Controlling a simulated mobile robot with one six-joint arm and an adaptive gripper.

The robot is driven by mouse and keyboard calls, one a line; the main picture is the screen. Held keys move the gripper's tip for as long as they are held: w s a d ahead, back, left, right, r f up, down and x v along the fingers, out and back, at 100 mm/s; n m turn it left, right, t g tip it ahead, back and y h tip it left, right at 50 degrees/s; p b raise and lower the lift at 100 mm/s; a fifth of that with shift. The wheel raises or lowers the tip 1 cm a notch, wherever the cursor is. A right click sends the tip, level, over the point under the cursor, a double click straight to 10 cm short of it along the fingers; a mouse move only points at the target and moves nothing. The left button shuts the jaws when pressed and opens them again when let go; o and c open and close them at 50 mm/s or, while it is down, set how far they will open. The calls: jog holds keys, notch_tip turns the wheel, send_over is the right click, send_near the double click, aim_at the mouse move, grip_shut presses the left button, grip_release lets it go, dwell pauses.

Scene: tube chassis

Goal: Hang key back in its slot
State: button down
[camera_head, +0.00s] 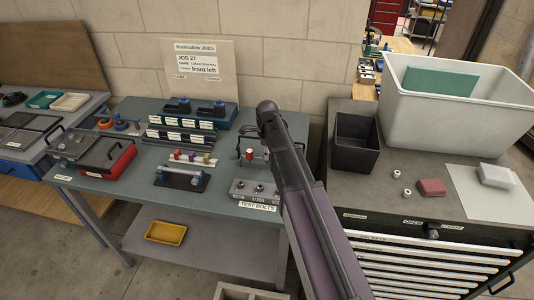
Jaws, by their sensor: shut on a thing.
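My arm crosses the right part of the bench, and its dark wrist is above the bench's back right corner. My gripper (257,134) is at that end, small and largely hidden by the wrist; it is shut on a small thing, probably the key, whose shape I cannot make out. Just below is a thin dark frame with a small red piece (250,155); I cannot tell whether the frame is a stand or part of my gripper. Labelled dark racks (181,124) stand in rows at mid-bench. No key slot can be made out.
A grey block marked TEST BOLTS (256,190) lies near the bench's front right. A red case (104,160) and a dark fixture (182,178) sit further left. Right of my arm, a drawer cabinet bears a black bin (356,146) and a large white tub (440,105).

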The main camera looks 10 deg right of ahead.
jog(key=shift+f, duration=0.15)
jog(key=shift+c, duration=1.5)
grip_release()
